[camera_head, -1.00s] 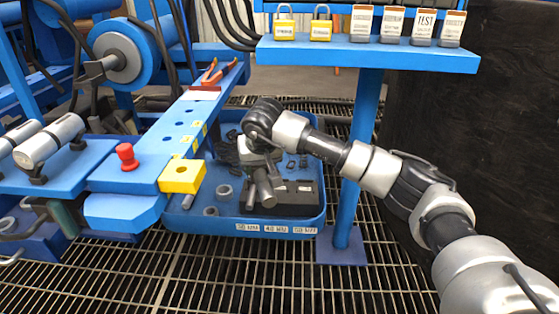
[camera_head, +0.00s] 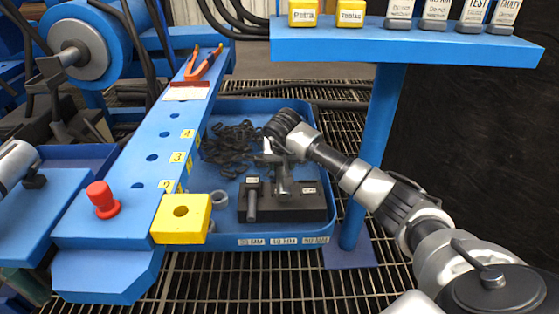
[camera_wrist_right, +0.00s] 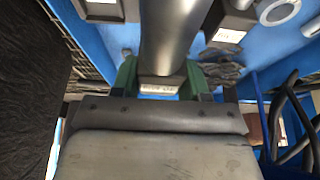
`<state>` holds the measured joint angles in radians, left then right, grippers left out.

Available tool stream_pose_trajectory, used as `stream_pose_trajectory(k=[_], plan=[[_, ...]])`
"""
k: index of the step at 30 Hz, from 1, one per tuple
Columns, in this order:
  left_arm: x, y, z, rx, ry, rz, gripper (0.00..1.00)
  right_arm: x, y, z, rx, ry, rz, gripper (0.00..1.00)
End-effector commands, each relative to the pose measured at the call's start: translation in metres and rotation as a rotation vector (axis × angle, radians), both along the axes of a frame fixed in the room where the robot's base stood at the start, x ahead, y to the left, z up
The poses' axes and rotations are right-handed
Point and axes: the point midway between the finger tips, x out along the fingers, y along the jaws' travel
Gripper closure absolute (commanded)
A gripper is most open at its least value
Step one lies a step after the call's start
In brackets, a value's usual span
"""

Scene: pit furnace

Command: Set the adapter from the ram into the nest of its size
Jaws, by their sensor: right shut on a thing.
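My right gripper (camera_head: 280,160) is shut on a grey metal adapter (camera_head: 284,182), a smooth cylinder pointing down over a dark nest block (camera_head: 290,213). In the right wrist view the adapter (camera_wrist_right: 172,35) sits between the green fingers (camera_wrist_right: 160,80). I cannot tell whether its lower end is in a nest or just above the block. A second, thinner grey adapter (camera_head: 252,205) stands upright at the block's left part. The block lies in a blue tray (camera_head: 300,232) with size labels on its front rim. My left gripper is not in view.
Dark loose pieces (camera_head: 232,148) lie behind the block, and a grey ring (camera_head: 219,198) lies left of it. A blue beam (camera_head: 140,185) with a yellow block (camera_head: 181,218) borders the tray's left. A blue post (camera_head: 375,140) and shelf (camera_head: 400,48) stand right and above.

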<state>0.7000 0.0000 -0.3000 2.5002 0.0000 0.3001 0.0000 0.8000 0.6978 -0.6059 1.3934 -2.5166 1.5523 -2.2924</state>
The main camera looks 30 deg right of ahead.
Motion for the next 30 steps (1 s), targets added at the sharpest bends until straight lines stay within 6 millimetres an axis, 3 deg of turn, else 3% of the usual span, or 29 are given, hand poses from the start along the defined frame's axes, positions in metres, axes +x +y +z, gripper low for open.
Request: stream_pose_trajectory(k=[20, 30], plan=[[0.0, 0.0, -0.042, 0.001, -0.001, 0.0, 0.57, 0.001, 0.001, -0.036, 0.001, -0.005, 0.002, 0.98], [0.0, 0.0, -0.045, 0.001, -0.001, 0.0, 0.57, 0.001, 0.0, -0.051, 0.0, -0.005, 0.001, 0.98]])
